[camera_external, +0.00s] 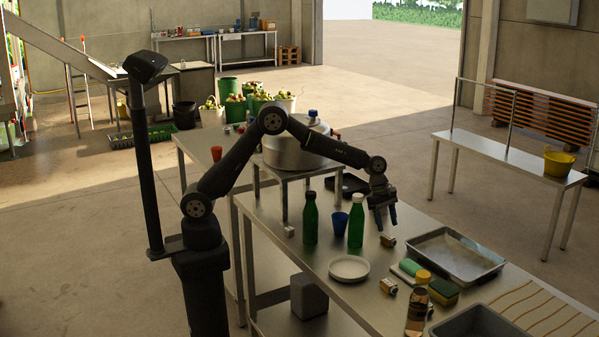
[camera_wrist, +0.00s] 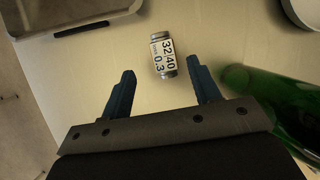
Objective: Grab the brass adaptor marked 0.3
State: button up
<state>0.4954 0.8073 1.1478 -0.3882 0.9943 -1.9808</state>
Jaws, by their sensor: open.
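The brass adaptor (camera_wrist: 163,56) lies on the steel table in the wrist view, with a white label reading "32/40" and "0.3". It lies just beyond the gap between my fingertips, roughly centred and apart from both. In the external view it appears to be the small piece (camera_external: 388,241) on the table just below my fingers. My gripper (camera_external: 386,221) points down above the table. Its two blue fingers (camera_wrist: 163,78) are spread with nothing between them in the wrist view.
A green bottle (camera_wrist: 272,105) stands close to my right finger. A metal tray (camera_wrist: 68,14) lies at upper left. Another green bottle (camera_external: 310,218), a blue cup (camera_external: 339,226), a white plate (camera_external: 348,268) and another small labelled piece (camera_external: 388,286) are on the table (camera_external: 300,256).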

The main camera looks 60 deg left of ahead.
aim_at(388, 236)
jog(key=x, duration=0.5)
jog(key=shift+s+a+f, duration=0.1)
jog(key=shift+s+a, duration=0.15)
jog(key=c, duration=1.1)
